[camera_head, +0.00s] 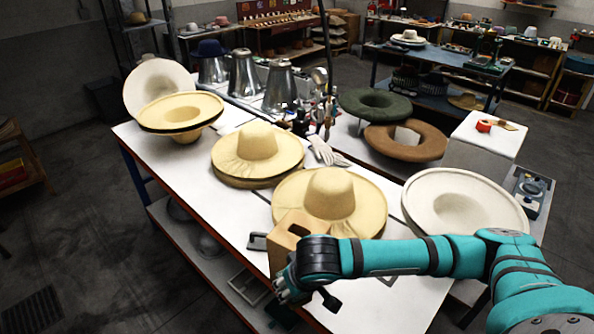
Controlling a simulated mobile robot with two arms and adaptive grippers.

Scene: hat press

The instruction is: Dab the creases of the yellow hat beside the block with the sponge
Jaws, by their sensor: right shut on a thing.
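A yellow wide-brimmed hat (331,196) lies crown up on the white table, its brim close to a tan block (284,241) with a dark opening. A second yellow hat (257,148) sits further back to the left, on top of another brim. My right gripper (289,287) is at the table's front edge, just in front of the block and below the hat's brim. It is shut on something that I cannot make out. I cannot pick out the sponge. The wrist hides part of the block. My left gripper is not in view.
A cream hat (463,205) lies brim up on the right, behind my right arm. Pale hats (158,87) are stacked at the far left. White gloves (327,150) and tools lie behind the yellow hats. The table (386,300) is bare at its front right.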

